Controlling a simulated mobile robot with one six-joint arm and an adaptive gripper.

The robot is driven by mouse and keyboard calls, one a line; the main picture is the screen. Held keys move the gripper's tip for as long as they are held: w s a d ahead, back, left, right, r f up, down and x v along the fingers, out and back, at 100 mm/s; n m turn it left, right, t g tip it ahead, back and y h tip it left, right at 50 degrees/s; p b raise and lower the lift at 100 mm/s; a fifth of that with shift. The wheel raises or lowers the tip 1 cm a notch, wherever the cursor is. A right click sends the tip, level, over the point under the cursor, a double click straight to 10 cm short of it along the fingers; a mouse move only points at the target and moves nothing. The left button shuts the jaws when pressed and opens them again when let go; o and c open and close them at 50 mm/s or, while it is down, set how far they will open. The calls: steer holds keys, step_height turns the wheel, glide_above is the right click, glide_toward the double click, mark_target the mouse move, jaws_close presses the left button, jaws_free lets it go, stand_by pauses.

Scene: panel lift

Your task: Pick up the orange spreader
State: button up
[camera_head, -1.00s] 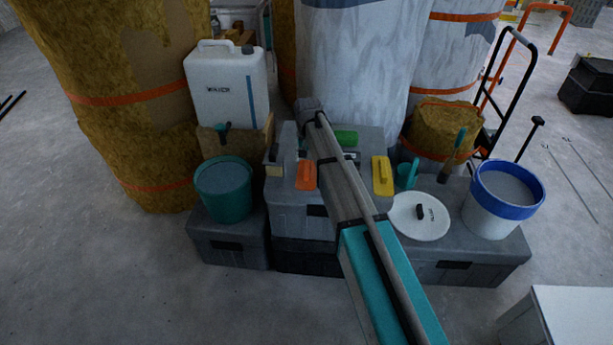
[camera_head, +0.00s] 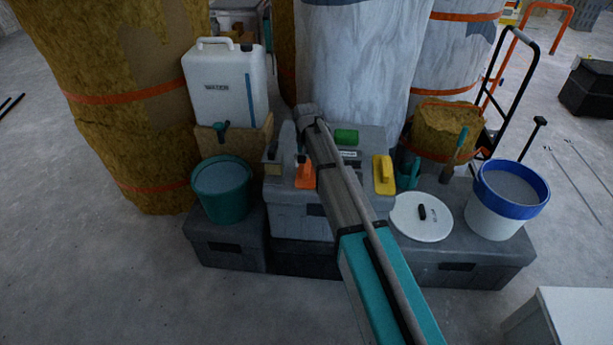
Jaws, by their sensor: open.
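The orange spreader (camera_head: 305,178) lies on the grey toolbox lid (camera_head: 374,141), left of the middle. My arm comes in from the bottom right and passes just right of the spreader, hiding part of the lid. My gripper (camera_head: 302,157) points down at the spreader's far end, close above or beside it. Its dark fingertips are small and partly hidden. The jaws are open, and I cannot tell whether they touch the spreader.
A yellow float (camera_head: 384,176), a green block (camera_head: 346,136) and a beige-edged tool (camera_head: 272,152) share the lid. A teal bucket (camera_head: 222,190) and white water canister (camera_head: 226,85) stand left. A white lid (camera_head: 421,217) and blue-rimmed bucket (camera_head: 507,200) stand right.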

steer(key=shift+f+b, duration=0.65)
steer(key=shift+f, duration=0.3)
jaws_close()
